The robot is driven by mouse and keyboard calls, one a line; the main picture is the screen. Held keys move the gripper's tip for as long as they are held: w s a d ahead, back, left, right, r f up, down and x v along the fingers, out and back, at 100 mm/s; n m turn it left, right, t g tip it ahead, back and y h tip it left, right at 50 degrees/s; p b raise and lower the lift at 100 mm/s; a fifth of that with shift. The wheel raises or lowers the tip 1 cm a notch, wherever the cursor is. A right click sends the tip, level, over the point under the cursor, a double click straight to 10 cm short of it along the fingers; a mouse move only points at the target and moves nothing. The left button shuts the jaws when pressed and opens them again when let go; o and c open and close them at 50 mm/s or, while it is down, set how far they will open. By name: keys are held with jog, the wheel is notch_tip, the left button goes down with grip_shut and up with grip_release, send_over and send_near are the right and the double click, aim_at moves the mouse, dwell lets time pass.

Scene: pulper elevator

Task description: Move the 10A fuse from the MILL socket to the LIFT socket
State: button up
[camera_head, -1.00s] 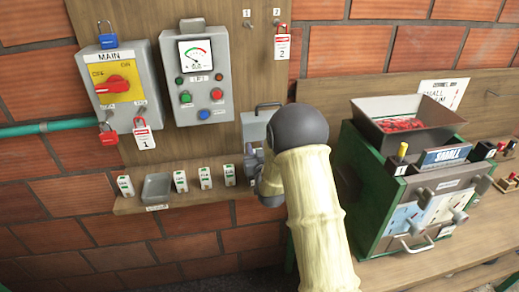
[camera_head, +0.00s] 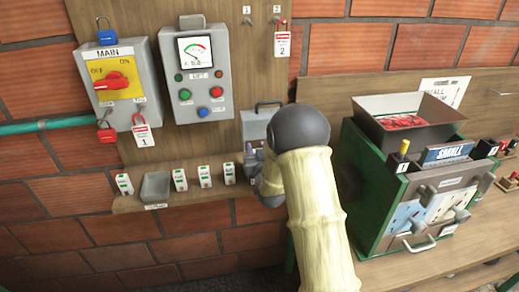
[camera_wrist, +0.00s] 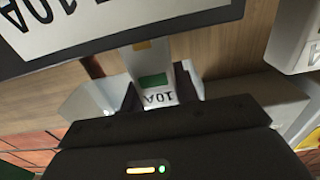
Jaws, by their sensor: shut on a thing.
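In the wrist view, my gripper (camera_wrist: 158,92) is shut on a white fuse (camera_wrist: 158,98) with a green patch and the marking 10A. The fuse sits between the two dark fingers, and its far end is hard to make out. In the head view, my gripper (camera_head: 254,160) is at the right end of the narrow shelf, below a grey box with a handle (camera_head: 257,126). My arm hides most of it there. A large, cropped white plate (camera_wrist: 70,22), also marked 10A, fills the wrist view's upper left. I cannot make out the MILL or LIFT socket labels.
Several white-and-green fuse-like pieces (camera_head: 180,179) and a grey tray (camera_head: 155,187) are on the shelf. Above are the MAIN switch box (camera_head: 116,84) and the LIFT panel (camera_head: 196,75). A green machine (camera_head: 400,190) stands right of my arm.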

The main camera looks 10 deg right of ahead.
jog(key=shift+f+b, duration=1.35)
jog(key=shift+b, duration=0.8)
dwell(1.3)
jog(key=o, duration=1.1)
jog(key=shift+s+d+f, duration=0.1)
jog(key=shift+s, duration=0.05)
